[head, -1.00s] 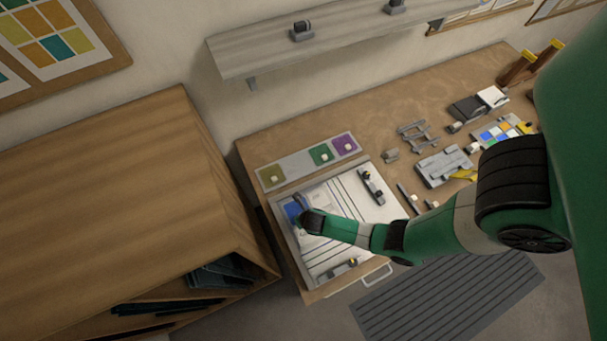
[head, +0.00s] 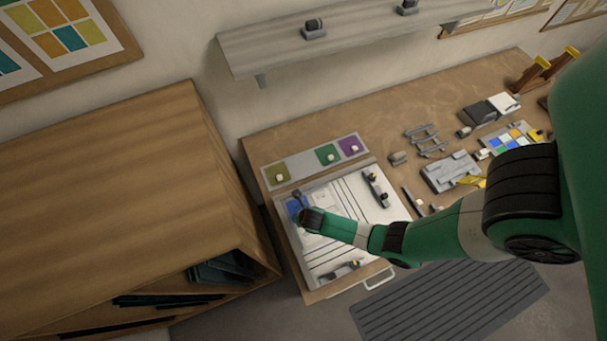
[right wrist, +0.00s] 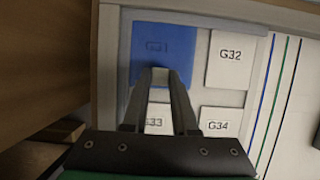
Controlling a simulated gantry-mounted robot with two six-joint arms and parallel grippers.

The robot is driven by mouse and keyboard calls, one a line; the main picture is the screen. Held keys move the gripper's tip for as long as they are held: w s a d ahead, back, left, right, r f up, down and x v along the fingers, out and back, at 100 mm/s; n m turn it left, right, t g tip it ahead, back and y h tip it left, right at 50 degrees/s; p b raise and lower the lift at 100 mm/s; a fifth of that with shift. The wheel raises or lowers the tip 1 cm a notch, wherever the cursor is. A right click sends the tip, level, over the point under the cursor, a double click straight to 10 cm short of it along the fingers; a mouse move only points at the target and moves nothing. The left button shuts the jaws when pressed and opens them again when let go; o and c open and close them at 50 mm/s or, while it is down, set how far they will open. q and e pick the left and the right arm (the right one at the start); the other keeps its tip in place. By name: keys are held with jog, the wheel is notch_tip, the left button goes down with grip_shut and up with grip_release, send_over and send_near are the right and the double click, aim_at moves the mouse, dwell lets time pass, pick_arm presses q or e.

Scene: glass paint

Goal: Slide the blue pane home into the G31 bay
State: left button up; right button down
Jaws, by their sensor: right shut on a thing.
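The blue pane (right wrist: 162,52) is see-through and lies over the G31 square in the right wrist view, with the G31 label visible through it. In the head view it is a small blue patch (head: 294,208) at the left of the white board. My right gripper (right wrist: 160,76) is shut on the pane near its lower edge; the fingers cover part of the pane and of the G33 square. In the head view the right gripper (head: 303,214) hides part of the pane. Whether the pane is fully seated I cannot tell. My left gripper is not in view.
White squares G32 (right wrist: 230,60), G33 (right wrist: 157,122) and G34 (right wrist: 220,122) lie beside the pane. A wooden cabinet (head: 110,190) stands close on the left. A strip with olive, green and purple squares (head: 301,160) lies behind the board.

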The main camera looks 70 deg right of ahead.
jog(key=shift+w, duration=0.2)
dwell(0.7)
jog(key=c, duration=0.7)
grip_release()
jog(key=shift+w, duration=0.1)
jog(key=shift+o, duration=0.5)
